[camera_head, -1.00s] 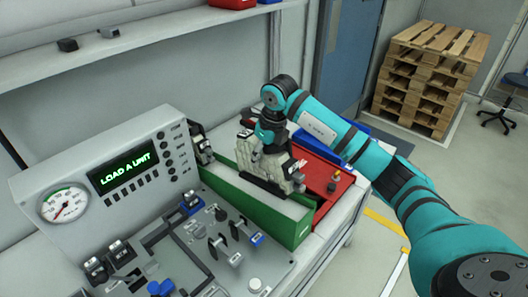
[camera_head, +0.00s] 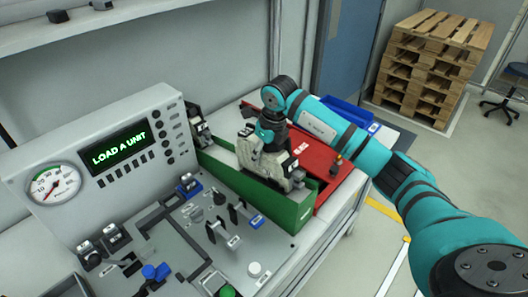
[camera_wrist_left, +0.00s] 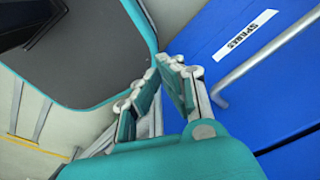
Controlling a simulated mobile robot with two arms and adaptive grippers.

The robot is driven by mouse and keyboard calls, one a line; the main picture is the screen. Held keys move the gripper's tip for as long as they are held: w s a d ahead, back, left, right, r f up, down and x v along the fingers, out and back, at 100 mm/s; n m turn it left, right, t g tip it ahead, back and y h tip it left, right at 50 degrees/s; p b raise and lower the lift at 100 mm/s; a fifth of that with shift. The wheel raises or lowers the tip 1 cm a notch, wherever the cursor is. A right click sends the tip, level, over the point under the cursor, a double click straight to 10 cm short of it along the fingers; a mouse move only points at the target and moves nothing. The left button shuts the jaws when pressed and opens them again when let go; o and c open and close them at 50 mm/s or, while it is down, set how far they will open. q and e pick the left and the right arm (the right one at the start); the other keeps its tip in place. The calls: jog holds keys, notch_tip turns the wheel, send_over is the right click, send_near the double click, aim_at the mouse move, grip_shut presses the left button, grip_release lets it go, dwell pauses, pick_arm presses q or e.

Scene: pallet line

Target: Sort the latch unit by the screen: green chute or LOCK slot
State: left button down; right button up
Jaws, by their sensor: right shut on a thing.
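The console screen (camera_head: 123,158) reads "LOAD A UNIT" in green letters. The green chute (camera_head: 290,213) is a long green-walled trough beside the console. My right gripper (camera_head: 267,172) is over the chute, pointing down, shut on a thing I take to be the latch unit. Grey-white and dark parts there hide the unit's outline, and I cannot tell whether it touches the chute. I cannot make out which opening is the LOCK slot. My left gripper (camera_wrist_left: 163,88) shows only in the left wrist view, with its fingers close together and nothing seen between them.
A red tray (camera_head: 332,146) lies behind the chute and a blue bin (camera_head: 347,113) beyond it. The panel (camera_head: 165,232) carries several levers and knobs. In the left wrist view a blue surface (camera_wrist_left: 240,80) bears a "SPARES" label. Pallets (camera_head: 430,65) stand on the floor.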

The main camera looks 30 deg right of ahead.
dwell(0.3)
jog(key=o, duration=1.4)
pick_arm(q)
jog(key=shift+s, duration=0.1)
pick_arm(e)
jog(key=shift+o, duration=0.7)
jog(key=v, duration=1.2)
jog(key=shift+s, duration=0.1)
